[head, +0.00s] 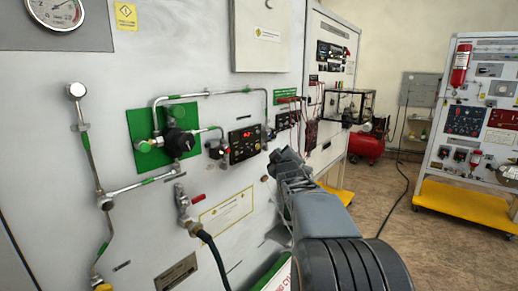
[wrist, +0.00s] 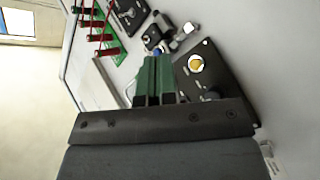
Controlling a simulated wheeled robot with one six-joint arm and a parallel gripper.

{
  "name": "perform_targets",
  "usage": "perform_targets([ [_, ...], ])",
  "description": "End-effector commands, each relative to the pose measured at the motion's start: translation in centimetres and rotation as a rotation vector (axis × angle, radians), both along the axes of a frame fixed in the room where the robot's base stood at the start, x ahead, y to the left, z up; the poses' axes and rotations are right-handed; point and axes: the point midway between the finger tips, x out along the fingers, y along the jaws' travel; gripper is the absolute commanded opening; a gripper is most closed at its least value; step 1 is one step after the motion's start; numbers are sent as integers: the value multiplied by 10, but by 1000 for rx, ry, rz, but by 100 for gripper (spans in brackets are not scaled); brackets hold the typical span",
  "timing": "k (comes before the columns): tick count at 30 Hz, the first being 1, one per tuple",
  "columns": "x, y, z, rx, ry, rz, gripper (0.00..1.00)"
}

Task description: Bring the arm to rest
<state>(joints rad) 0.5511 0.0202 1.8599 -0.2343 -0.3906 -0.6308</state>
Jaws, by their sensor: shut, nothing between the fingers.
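My gripper (head: 283,160) is at the end of my grey arm, in front of the white trainer panel (head: 240,85) in the head view. Its fingers point at the panel, just right of a small control box with a red display (head: 245,143). In the wrist view the green fingers of my gripper (wrist: 153,62) lie side by side, shut and empty. A dark plate with a yellow round part (wrist: 196,64) is close to the right of the fingers. Whether the fingertips touch the panel I cannot tell.
Pipes and a black regulator on a green plate (head: 178,142) stick out from the panel at left. A valve with a red lever (head: 185,208) and black hose hangs below. A red tank (head: 367,146) and another rack (head: 470,120) stand farther right, with open floor (head: 385,195) between.

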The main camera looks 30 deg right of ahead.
Motion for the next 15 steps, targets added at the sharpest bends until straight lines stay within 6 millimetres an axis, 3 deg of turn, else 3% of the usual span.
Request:
perform_targets([
  [11,0,0,-2,20,-2,0,0],
  [14,-1,-4,-19,120,45,-21,0],
  [15,-4,-5,-37,194,90,-39,0],
])
